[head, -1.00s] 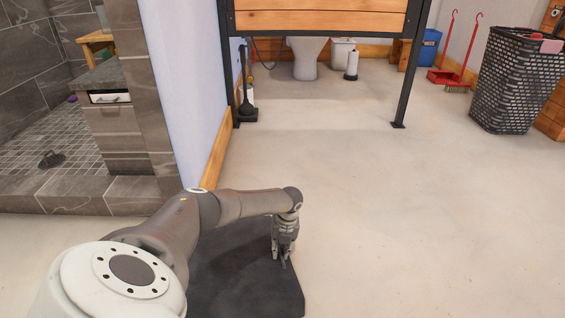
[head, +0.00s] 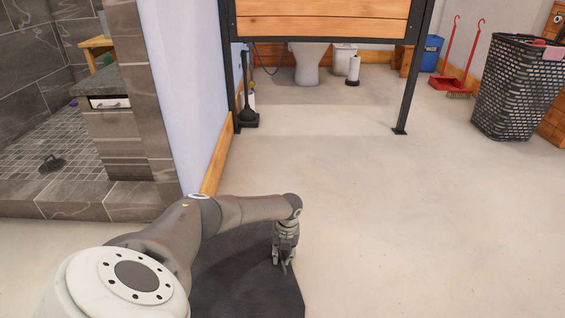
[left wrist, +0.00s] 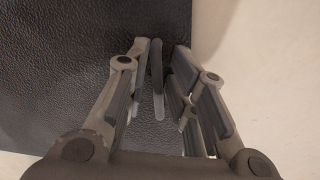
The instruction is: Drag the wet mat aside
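The dark, textured mat (head: 240,285) lies flat on the floor at the lower middle of the head view, partly hidden by my left arm. It also fills much of the left wrist view (left wrist: 60,60). My left gripper (head: 284,264) points down over the mat near its right edge. In the left wrist view my left gripper (left wrist: 161,60) has its fingertips a little apart. A thin dark strip shows between them; I cannot tell whether it is part of the mat or whether the fingers touch it. My right gripper is out of view.
A wall with a wooden baseboard (head: 216,155) stands left of the mat, beside a tiled shower (head: 95,200). A wood-panelled partition with a black leg (head: 415,95) stands ahead. A dark laundry basket (head: 515,90) is at right. The floor (head: 430,220) right of the mat is clear.

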